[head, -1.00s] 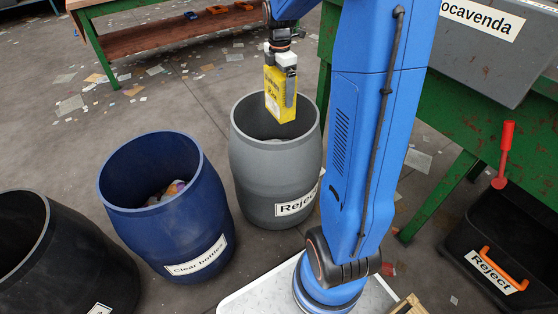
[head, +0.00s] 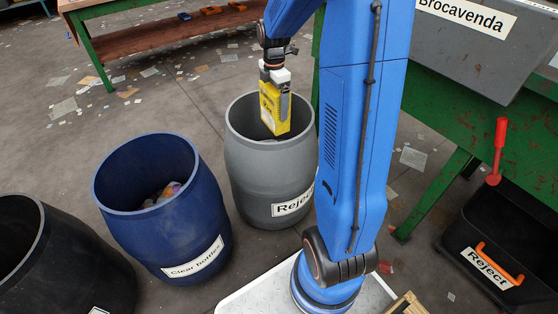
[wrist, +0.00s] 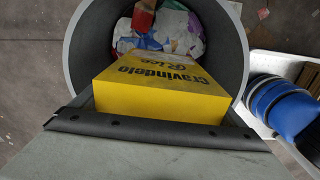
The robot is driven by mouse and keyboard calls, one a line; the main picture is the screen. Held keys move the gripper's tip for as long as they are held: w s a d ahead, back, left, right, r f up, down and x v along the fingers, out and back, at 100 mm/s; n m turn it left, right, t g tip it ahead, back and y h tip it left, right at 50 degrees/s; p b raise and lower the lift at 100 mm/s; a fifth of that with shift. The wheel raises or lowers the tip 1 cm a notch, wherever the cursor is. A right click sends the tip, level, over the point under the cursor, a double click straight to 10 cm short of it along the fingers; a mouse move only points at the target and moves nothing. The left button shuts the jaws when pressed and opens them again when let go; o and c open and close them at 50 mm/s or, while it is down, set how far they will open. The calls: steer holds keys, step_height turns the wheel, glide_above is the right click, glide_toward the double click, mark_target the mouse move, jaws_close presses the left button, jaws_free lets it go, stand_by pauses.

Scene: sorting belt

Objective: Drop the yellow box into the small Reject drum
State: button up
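The yellow box (head: 273,110) hangs from my gripper (head: 276,92), which is shut on it. In the head view its lower end is at or just inside the mouth of the grey Reject drum (head: 262,180). In the wrist view the yellow box (wrist: 165,95) shows black lettering, "Cravindelo Rice". Beyond it the round rim of the grey drum (wrist: 242,60) surrounds the box. The gripper finger (wrist: 150,125) covers the near part of the box.
Crumpled rubbish (wrist: 180,30) lies in the drum. A blue Clear bottles drum (head: 165,215) and a black drum (head: 75,260) stand to the left. A black Reject crate (head: 500,235) is at right under a green bench (head: 440,115) bearing a grey bin (head: 470,50).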

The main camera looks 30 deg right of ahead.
steer(key=shift+o, duration=0.3)
step_height(320, 180, up, 18)
steer(key=shift+f, duration=0.25)
stand_by(0.6)
